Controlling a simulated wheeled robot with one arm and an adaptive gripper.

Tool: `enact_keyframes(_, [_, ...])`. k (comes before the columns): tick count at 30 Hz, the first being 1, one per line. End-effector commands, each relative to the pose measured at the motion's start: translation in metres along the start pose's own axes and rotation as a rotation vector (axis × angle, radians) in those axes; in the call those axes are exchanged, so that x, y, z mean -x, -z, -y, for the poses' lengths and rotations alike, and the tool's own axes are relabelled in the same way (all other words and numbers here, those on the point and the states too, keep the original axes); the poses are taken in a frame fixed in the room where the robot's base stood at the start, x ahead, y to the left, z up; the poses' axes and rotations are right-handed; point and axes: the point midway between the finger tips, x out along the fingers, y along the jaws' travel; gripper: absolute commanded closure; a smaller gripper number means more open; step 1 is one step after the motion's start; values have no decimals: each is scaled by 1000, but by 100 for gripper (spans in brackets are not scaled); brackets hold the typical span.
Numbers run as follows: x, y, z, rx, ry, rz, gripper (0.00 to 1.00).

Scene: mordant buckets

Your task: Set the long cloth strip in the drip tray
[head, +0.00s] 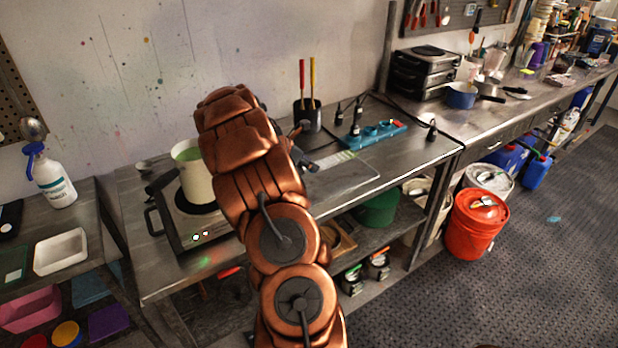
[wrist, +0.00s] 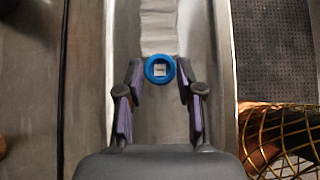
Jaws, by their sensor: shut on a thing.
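The long cloth strip (wrist: 158,28) is pale and runs up the wrist view. A blue ring with a white centre (wrist: 160,69) shows at its near end. My gripper (wrist: 160,76) is shut on this end, with the ring between its fingertips. A shallow grey metal tray (wrist: 205,50), seemingly the drip tray, is under the strip and gripper. In the head view the tray (head: 350,182) lies on the metal bench, right of my arm, with part of the strip (head: 338,158) over it. Whether the strip touches the tray floor is unclear. My arm hides part of both.
A pot (head: 192,170) stands on a hot plate (head: 197,222) left of my arm. A black holder (head: 307,117) with two handled tools and a blue rack (head: 373,134) stand behind the tray. A white tray (head: 62,251) lies on the left table. A gold wire basket (wrist: 285,138) is at lower right.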

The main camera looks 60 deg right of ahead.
Motion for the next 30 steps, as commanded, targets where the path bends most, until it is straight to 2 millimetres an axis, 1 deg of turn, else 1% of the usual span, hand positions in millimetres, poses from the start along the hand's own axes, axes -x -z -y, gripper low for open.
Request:
enact_keyframes(3, [-10,10,1,1,3,1,96])
enact_keyframes(11, [-22,22,0,-1,1,1,96])
enact_keyframes(18, [-43,43,1,1,2,-1,96])
enact_keyframes(21, [-46,48,0,-2,0,-1,96])
enact_keyframes(26, [-47,49,0,-3,1,-2,96])
enact_keyframes(27, [-47,49,0,-2,1,-2,60])
enact_keyframes(30, [-47,48,0,-2,0,-2,49])
